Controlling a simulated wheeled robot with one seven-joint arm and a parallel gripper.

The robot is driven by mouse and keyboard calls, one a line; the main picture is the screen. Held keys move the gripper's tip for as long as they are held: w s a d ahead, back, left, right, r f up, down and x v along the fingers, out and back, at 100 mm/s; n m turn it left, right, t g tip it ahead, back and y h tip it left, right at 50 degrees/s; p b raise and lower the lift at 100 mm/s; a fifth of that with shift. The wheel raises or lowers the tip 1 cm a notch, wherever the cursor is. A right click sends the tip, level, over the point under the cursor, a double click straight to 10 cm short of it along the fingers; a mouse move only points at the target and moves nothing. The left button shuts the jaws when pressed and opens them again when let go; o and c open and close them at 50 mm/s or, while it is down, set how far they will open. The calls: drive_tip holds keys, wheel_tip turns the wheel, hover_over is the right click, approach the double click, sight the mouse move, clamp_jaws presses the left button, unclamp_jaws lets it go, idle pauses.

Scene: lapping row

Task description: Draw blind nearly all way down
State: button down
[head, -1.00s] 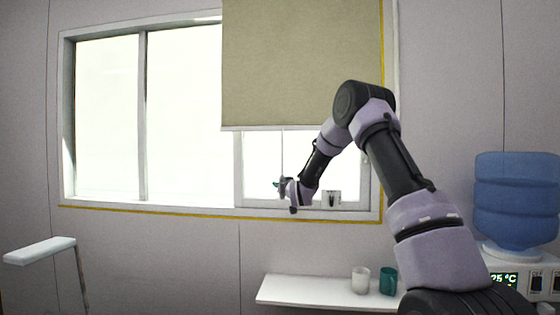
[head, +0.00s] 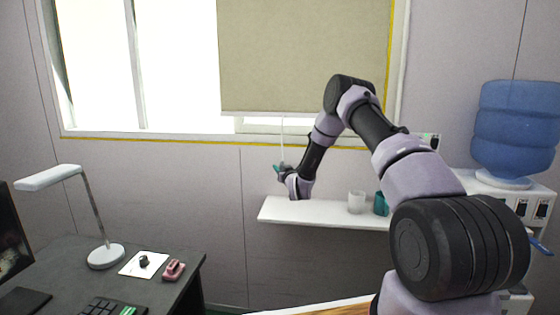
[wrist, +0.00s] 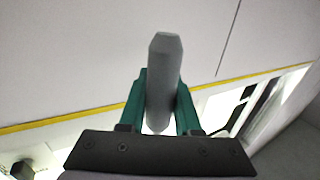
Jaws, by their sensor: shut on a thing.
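The beige roller blind (head: 305,60) hangs over the right part of the window. Its bottom bar (head: 300,113) is a short way above the sill, with a narrow strip of window (head: 262,125) showing below it. A thin pale cord (head: 283,140) hangs straight down from the bar to my gripper (head: 281,169), which is below the window and above the shelf. In the wrist view, my gripper's green fingers are shut on a grey, faceted cord pull (wrist: 163,75). The top of the blind is out of view.
A white wall shelf (head: 320,213) with a white cup (head: 357,202) and a teal cup (head: 381,204) is close below my gripper. A water dispenser (head: 515,135) stands at right. A dark desk (head: 60,255) with a lamp (head: 105,256) is at left.

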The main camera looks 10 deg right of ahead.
drive_tip(key=shift+f, duration=0.25)
drive_tip(key=c, duration=0.6)
unclamp_jaws()
drive_tip(key=s+d, duration=0.1)
drive_tip(key=s, duration=0.9)
drive_tip(key=shift+s+d, duration=0.3)
